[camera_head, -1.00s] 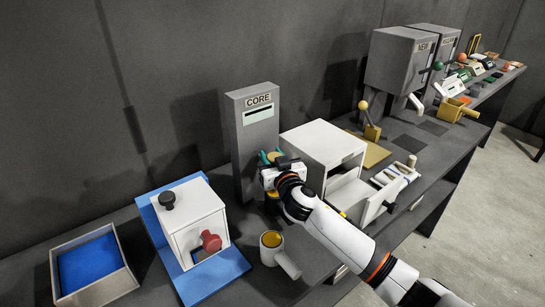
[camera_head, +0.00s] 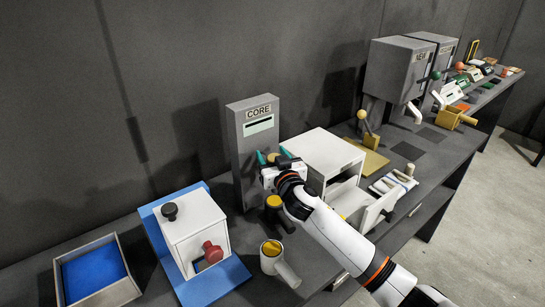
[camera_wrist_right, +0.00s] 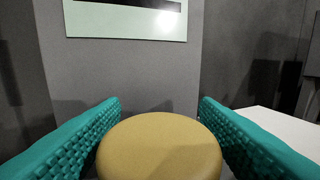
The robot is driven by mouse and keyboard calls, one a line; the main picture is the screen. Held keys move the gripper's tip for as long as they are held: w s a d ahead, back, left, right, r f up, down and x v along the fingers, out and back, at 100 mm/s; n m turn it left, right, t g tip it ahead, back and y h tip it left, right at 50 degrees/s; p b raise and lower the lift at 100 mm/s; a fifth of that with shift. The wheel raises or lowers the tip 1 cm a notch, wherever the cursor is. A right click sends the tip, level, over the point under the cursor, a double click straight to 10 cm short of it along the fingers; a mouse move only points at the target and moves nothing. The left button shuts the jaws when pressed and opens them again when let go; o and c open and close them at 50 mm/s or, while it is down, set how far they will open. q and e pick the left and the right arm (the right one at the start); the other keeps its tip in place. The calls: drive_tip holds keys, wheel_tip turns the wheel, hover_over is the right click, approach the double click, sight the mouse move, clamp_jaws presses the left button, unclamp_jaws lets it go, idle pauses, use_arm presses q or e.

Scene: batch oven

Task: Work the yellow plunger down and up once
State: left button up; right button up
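The yellow plunger's round knob (camera_head: 273,157) stands high in front of the grey CORE cabinet. My right gripper (camera_head: 272,158) has its teal fingers on either side of the knob, shut on it. In the right wrist view the knob's flat top (camera_wrist_right: 160,148) fills the space between the two fingers (camera_wrist_right: 160,125). Below my gripper, a dark round body with a yellow top (camera_head: 273,202) stands on the bench. The link between knob and body is hidden behind my gripper. My left gripper is not in view.
The CORE cabinet (camera_head: 242,150) stands behind my gripper. A white box (camera_head: 322,155) with an open drawer is close on the right. A pale cup with a yellow top (camera_head: 271,248) is in front. A white box with black and red knobs (camera_head: 193,225) stands on a blue base to the left.

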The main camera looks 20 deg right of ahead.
drive_tip(key=shift+s+f, duration=0.1)
drive_tip(key=shift+s, duration=0.05)
drive_tip(key=shift+s, duration=0.35)
drive_tip(key=s+b, duration=0.2)
drive_tip(key=s, duration=0.9)
drive_tip(key=shift+d, duration=0.2)
